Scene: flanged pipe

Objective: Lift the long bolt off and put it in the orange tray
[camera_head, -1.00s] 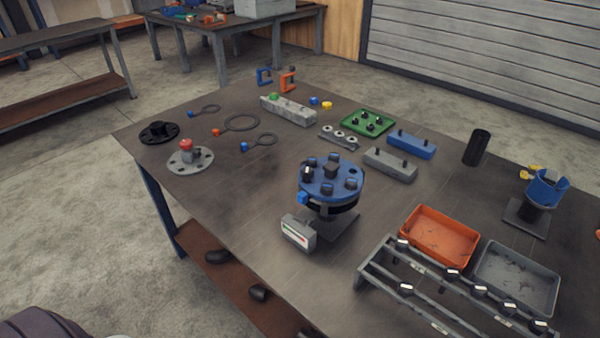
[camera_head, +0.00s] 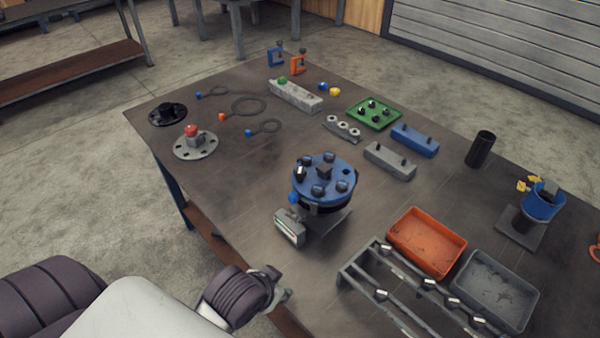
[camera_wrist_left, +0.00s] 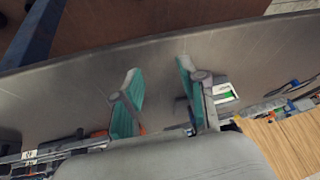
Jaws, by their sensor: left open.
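A blue round flange (camera_head: 335,191) stands on a pedestal in the middle of the table, with several dark bolts in its top. One bolt (camera_head: 300,173) at its left edge has a bright side; I cannot tell for sure which bolt is the long one. The orange tray (camera_head: 428,262) is empty, to the right of and nearer than the flange. My left gripper (camera_head: 283,296) is at the table's near edge, below the flange in the head view and apart from it. In the left wrist view its teal fingers (camera_wrist_left: 157,72) are spread with nothing between them.
A grey tray (camera_head: 533,300) lies beside the orange one. A grey rack (camera_head: 352,268) holding bolts stands in front of the trays. A small gauge box (camera_head: 290,228) is at the flange's near left. Grey (camera_head: 388,161) and blue (camera_head: 412,139) blocks lie behind.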

